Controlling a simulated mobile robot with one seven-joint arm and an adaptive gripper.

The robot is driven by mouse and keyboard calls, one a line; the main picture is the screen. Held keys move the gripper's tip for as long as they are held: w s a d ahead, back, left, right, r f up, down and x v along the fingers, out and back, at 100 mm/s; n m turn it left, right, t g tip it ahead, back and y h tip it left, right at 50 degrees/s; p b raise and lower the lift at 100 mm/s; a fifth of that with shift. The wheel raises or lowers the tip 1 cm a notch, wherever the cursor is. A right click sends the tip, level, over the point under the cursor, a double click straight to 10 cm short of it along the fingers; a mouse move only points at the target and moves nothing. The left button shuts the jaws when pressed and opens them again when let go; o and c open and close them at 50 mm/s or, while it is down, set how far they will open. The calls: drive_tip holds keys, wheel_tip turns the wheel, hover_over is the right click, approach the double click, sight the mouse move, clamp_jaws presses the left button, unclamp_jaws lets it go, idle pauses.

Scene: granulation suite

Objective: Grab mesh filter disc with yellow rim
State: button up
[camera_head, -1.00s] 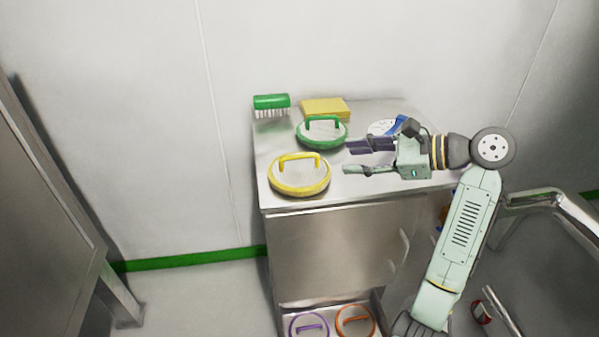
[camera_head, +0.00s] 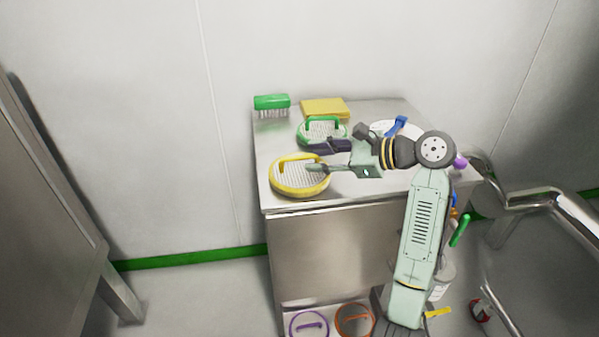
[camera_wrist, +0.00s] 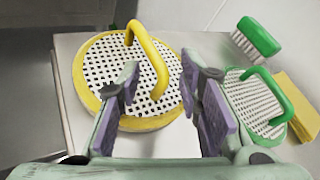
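The mesh filter disc with yellow rim (camera_head: 299,188) lies on the steel cabinet top at its front left, its yellow arched handle standing up. In the wrist view the yellow-rimmed disc (camera_wrist: 104,68) lies ahead of my fingers, and its handle (camera_wrist: 149,56) rises in line with the gap between them. My gripper (camera_head: 318,157) is open and empty, with its fingertips over the right part of the disc. The open fingers also show in the wrist view (camera_wrist: 160,82), one on each side of the handle's near end. I cannot tell whether they touch it.
A green-rimmed disc (camera_head: 307,137) lies just behind my gripper. A green brush (camera_head: 271,102), a yellow sponge (camera_head: 325,108) and a blue-handled disc (camera_head: 397,126) are farther back. A steel pipe stands at right.

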clamp_jaws()
idle(0.4)
drive_tip(key=shift+r, duration=0.1)
